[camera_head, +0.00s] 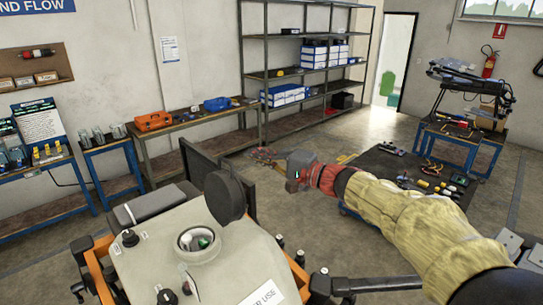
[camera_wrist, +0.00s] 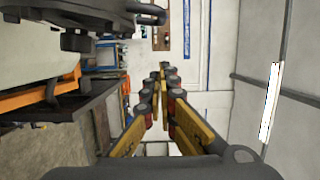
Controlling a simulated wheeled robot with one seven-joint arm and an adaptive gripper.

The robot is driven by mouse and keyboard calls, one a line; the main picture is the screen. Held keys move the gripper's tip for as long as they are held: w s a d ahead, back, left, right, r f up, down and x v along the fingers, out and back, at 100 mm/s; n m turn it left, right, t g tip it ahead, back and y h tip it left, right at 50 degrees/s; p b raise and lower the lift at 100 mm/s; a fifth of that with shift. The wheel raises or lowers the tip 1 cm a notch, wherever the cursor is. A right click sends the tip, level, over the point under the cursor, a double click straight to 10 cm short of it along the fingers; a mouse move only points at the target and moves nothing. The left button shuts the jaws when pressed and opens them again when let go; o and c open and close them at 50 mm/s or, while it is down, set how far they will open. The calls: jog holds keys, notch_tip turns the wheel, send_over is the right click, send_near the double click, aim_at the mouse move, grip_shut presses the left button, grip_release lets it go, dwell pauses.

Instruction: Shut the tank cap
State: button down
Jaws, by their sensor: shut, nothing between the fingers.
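The pale tank (camera_head: 150,262) of the drone stands in the lower part of the head view. Its round filler opening (camera_head: 197,243) is uncovered, with something green and white inside. The black tank cap (camera_head: 226,197) stands open on edge, tilted up beside the opening's far right side. My gripper (camera_head: 262,155) is beyond and to the right of the cap, apart from it. In the wrist view my gripper (camera_wrist: 162,75) has its yellow fingers together, holding nothing. A dark rounded part at the wrist view's upper left seems to be the cap, but I cannot be sure.
A workbench with an orange toolbox (camera_head: 153,121) and a blue case (camera_head: 217,104) lies along the back wall. Metal shelving (camera_head: 264,75) stands behind. A dark tool table (camera_head: 398,164) lies right of the tank, partly behind my arm. The floor around my gripper is mostly clear.

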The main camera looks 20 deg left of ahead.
jog(key=s+a, duration=0.1)
jog(key=s+a+p, duration=0.1)
jog(key=s, duration=0.1)
jog(key=shift+s+a, duration=0.15)
jog(key=shift+s, duration=0.1)
jog(key=shift+a+f, duration=0.1)
